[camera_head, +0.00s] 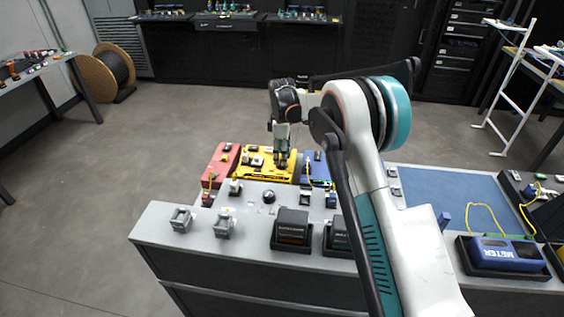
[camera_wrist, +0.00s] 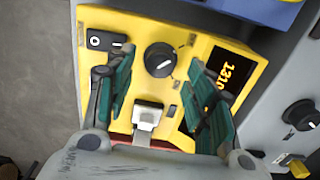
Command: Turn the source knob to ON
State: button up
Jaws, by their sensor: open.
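The yellow unit (camera_head: 250,175) stands on the bench in the head view, with my gripper (camera_head: 283,163) pointing down over it. In the wrist view, the yellow unit's panel (camera_wrist: 211,48) carries a round black knob (camera_wrist: 158,58) with a short white mark toward its right side. The labels around the knob are too small to read. A dark display (camera_wrist: 227,85) reading 1310 lies to its right. My gripper (camera_wrist: 160,64) is open, its green-padded fingers on either side of the knob with visible gaps. Contact with the knob cannot be seen.
A metal connector (camera_wrist: 147,117) sits below the knob, between the fingers. Another black knob (camera_wrist: 299,115) is on a grey panel at right. A red unit (camera_head: 219,163) and blue unit (camera_head: 319,170) flank the yellow one. Black boxes (camera_head: 291,228) stand in front.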

jog(key=shift+f, duration=1.35)
jog(key=shift+c, duration=0.3)
jog(key=c, duration=1)
